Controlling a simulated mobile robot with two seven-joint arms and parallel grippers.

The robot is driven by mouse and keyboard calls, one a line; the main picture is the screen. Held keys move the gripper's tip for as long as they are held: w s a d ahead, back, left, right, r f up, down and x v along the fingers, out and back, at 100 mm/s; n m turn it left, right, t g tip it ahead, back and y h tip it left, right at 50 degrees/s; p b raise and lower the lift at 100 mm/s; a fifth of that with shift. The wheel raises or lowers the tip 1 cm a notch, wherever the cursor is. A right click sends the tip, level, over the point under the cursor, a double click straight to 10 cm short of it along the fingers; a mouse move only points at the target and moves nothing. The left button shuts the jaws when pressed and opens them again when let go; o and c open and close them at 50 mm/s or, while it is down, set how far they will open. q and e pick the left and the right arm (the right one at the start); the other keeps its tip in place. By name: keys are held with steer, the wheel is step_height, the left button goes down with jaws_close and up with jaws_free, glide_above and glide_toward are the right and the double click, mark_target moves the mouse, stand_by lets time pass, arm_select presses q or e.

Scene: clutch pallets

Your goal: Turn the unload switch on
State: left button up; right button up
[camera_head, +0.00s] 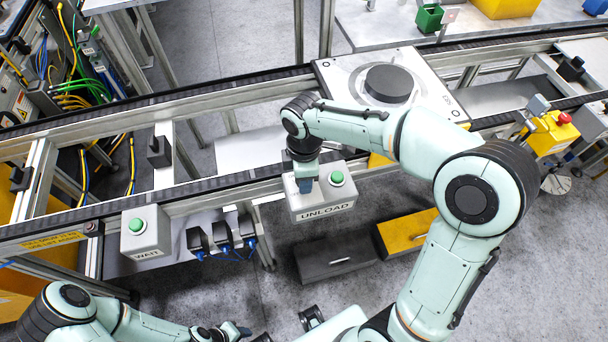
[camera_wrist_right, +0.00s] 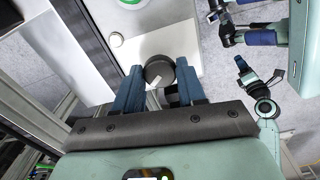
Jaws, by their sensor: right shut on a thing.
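The grey unload box (camera_head: 322,205) hangs on the front rail of the conveyor, with a green button (camera_head: 337,178) on top and the word UNLOAD on its front. My right gripper (camera_head: 305,184) reaches down onto the left part of this box. In the right wrist view its two blue fingers are shut on a dark round switch knob (camera_wrist_right: 160,70), which has a pale mark. The green button (camera_wrist_right: 131,3) shows at that view's top edge. In the head view the knob is hidden by the gripper. My left gripper (camera_head: 236,330) is low at the bottom left, away from the box.
A grey WAIT box (camera_head: 146,236) with a green button sits farther left on the same rail. A pallet (camera_head: 435,78) with a dark round disc is on the conveyor behind my right arm. Dark and yellow bins (camera_head: 335,257) are on the floor below.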

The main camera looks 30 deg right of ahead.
steer(key=shift+r+m, duration=0.1)
steer(key=shift+m, duration=0.5)
steer(key=o, duration=1.1)
steer(key=shift+c, duration=0.2)
arm_select(q)
steer(key=shift+w+r+p, duration=0.45)
steer(key=shift+r+p, duration=0.05)
steer(key=shift+r, duration=0.15)
steer(key=shift+w+r+p, duration=0.45)
steer(key=shift+r+p, duration=0.05)
steer(key=shift+r, duration=0.1)
arm_select(e)
step_height(320, 180, up, 13)
steer(key=shift+r, duration=0.2)
arm_select(q)
steer(key=shift+s, duration=0.1)
